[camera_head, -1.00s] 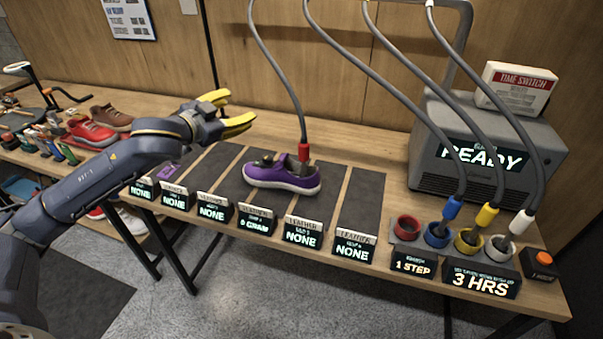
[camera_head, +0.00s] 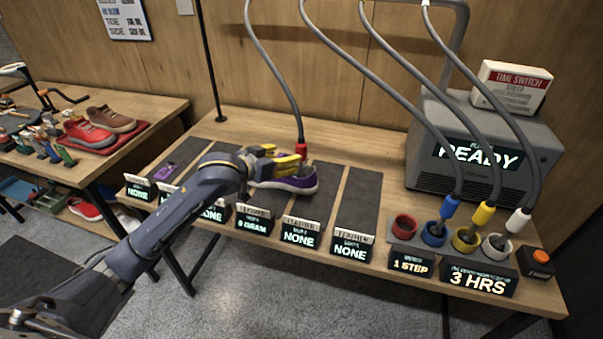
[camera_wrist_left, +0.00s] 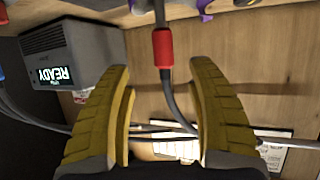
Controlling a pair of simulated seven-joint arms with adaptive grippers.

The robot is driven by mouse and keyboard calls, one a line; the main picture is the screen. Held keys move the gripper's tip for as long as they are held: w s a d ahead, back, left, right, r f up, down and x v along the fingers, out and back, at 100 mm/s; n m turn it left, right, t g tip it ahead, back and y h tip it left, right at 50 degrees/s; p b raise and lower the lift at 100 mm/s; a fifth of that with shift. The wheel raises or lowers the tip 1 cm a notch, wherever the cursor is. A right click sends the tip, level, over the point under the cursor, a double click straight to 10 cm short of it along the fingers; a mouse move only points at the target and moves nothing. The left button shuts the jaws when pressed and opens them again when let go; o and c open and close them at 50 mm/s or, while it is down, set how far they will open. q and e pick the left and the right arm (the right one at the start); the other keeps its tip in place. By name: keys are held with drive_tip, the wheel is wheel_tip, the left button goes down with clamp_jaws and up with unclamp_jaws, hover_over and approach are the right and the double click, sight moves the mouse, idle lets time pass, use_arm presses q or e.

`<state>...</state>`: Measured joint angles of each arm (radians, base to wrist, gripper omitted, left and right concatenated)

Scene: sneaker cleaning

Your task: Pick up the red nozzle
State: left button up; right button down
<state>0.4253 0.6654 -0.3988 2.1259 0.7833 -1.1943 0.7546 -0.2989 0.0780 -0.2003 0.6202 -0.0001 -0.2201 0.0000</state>
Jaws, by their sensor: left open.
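The red nozzle (camera_head: 301,150) hangs on a grey hose, with its lower end at the purple sneaker (camera_head: 292,184). My left gripper (camera_head: 290,162) is open beside the nozzle, close to it on the left in the head view. In the left wrist view the red nozzle (camera_wrist_left: 163,48) shows between the lines of the two open yellow fingers (camera_wrist_left: 165,90), beyond their tips. Its hose runs back between the fingers. The gripper and forearm hide part of the sneaker in the head view. My right gripper is not in view.
Blue (camera_head: 451,205), yellow (camera_head: 484,214) and white (camera_head: 518,222) nozzles stand in cups at the right, beside an empty red cup (camera_head: 405,227). A grey machine (camera_head: 470,150) stands behind them. Label signs line the table's front edge.

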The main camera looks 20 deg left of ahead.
sight(298, 153)
use_arm(q)
drive_tip(key=x, duration=0.5)
drive_tip(key=shift+w+d, duration=0.1)
drive_tip(key=shift+w, duration=0.2)
drive_tip(key=shift+a+x, duration=0.15)
drive_tip(key=shift+x, duration=1.15)
drive_tip(key=shift+a+x, duration=0.15)
drive_tip(key=shift+x, duration=1.15)
drive_tip(key=shift+w, duration=0.1)
drive_tip(key=shift+c, duration=0.4)
clamp_jaws()
